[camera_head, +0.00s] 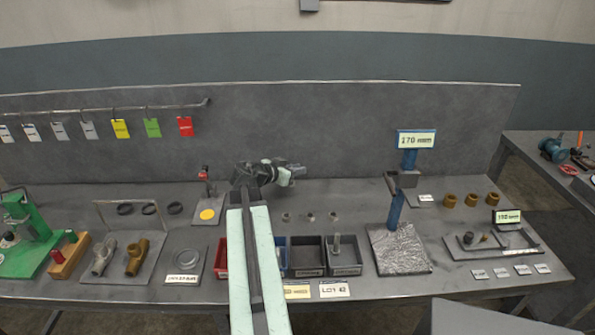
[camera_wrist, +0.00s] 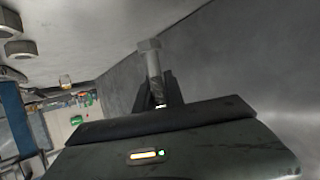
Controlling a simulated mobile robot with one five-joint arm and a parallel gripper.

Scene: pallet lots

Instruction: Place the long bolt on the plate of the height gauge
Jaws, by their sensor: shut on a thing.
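My gripper (camera_head: 288,172) is above the back middle of the bench, left of the height gauge. In the wrist view my gripper (camera_wrist: 158,95) is shut on a grey hex-headed bolt (camera_wrist: 151,62), whose head and upper shank stick out past the jaws. Its lower end is hidden. In the head view the held bolt is too small to make out clearly. The height gauge has a blue column (camera_head: 395,210), a dark jaw, and a display (camera_head: 416,140) that seems to read 170 mm. Its mottled grey plate (camera_head: 400,252) is bare.
Another bolt (camera_head: 337,243) stands in a dark bin (camera_head: 345,268) beside the gauge plate. Several small grey pieces (camera_head: 310,217) stand behind the bins. A smaller gauge (camera_head: 507,217), brass bushings (camera_head: 472,200) and tags lie to the right. The grey back panel (camera_head: 330,130) is close behind my gripper.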

